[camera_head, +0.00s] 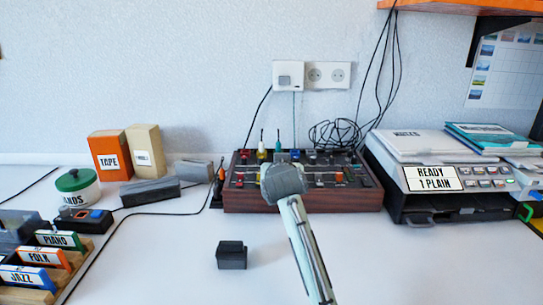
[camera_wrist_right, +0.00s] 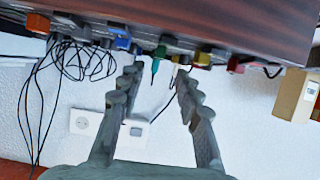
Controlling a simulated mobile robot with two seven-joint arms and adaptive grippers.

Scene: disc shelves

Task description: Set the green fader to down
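The dark mixer box (camera_head: 300,203) with wooden sides stands against the wall. A slim green piece (camera_head: 278,145) stands up at its back edge, between a yellow and a blue one. The green piece also shows in the right wrist view (camera_wrist_right: 158,58), where the box is upside down. I cannot tell whether it is the fader's cap or a plug. My right gripper (camera_head: 283,172) is over the front middle of the box and hides part of its panel. In the wrist view its fingers (camera_wrist_right: 157,82) are apart, with the green piece between them in the picture. My left gripper is not in view.
A printer (camera_head: 437,205) with papers stands close to the box's right. Grey blocks (camera_head: 150,191) and a lidded jar (camera_head: 77,189) are at left. A small black block (camera_head: 231,255) lies in front. Loose cables (camera_head: 337,133) hang behind the box.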

